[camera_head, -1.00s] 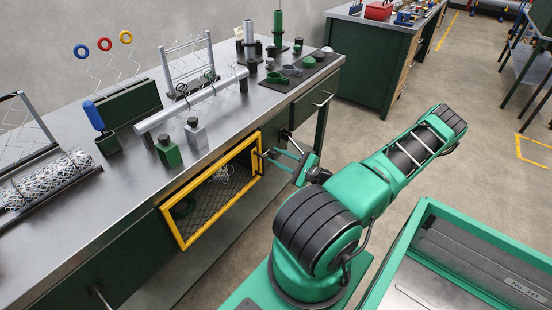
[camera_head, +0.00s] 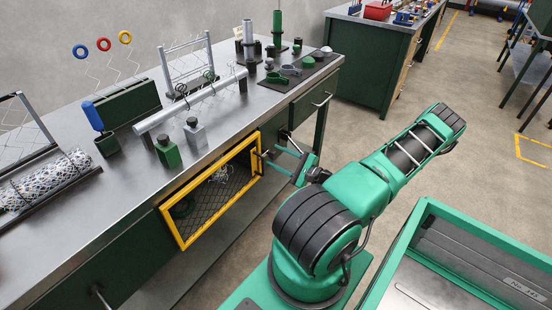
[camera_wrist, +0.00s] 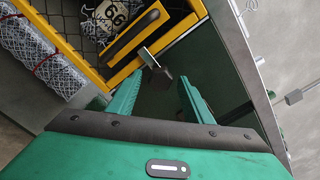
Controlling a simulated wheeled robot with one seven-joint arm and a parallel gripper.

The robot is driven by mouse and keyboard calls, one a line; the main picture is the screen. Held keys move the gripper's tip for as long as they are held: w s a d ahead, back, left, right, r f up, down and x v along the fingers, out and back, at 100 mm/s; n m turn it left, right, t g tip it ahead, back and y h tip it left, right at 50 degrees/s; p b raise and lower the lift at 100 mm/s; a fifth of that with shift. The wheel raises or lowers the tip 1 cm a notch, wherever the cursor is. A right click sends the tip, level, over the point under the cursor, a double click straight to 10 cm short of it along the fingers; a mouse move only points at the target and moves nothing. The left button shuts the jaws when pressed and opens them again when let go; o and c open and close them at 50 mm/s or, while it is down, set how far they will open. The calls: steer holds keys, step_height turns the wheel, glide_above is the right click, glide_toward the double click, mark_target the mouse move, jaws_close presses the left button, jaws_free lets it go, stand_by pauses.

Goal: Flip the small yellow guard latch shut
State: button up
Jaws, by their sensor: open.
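The yellow-framed mesh guard (camera_head: 222,211) hangs on the front of the bench, and its yellow edge also shows in the wrist view (camera_wrist: 92,72). A small grey and dark tab (camera_wrist: 155,66) stands out beside a yellow piece with a dark slot (camera_wrist: 135,44); I cannot tell for sure which part is the latch. My gripper (camera_wrist: 160,82) is open and empty, its two green fingers apart with the tab just ahead of their tips. In the head view my gripper (camera_head: 276,158) is close to the guard's right edge; contact cannot be told.
The steel bench top (camera_head: 110,190) holds a mesh roll (camera_head: 45,182), a green block (camera_head: 168,152) and a grey block (camera_head: 195,134). A drawer with a bar handle (camera_head: 322,98) is right of the guard.

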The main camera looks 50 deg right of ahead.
steer(key=s, duration=1)
steer(key=shift+s+d, duration=0.4)
steer(key=shift+d, duration=0.05)
steer(key=shift+w, duration=0.1)
steer(key=w+a+r+n+g+y, duration=0.1)
steer(key=a+r+n+g+y, duration=0.15)
steer(key=a+n+g, duration=0.4)
steer(key=a+r+n+g+y, duration=0.2)
steer(key=a+n+g+y, duration=0.2)
steer(key=a+n+g, duration=0.25)
steer(key=s+a+r+n+g+h, duration=0.1)
steer(key=s+a+r+n+h, duration=0.1)
steer(key=r, duration=0.5)
steer(key=s+a+r+n+g+h, duration=0.2)
steer(key=s+a+r+h, duration=0.1)
steer(key=r, duration=0.5)
steer(key=s+a+r+n+g+h, duration=0.2)
steer(key=s+a+r+n, duration=0.1)
steer(key=r, duration=0.5)
steer(key=shift+s+a, duration=0.5)
steer(key=shift+s, duration=0.4)
steer(key=shift+h, duration=0.25)
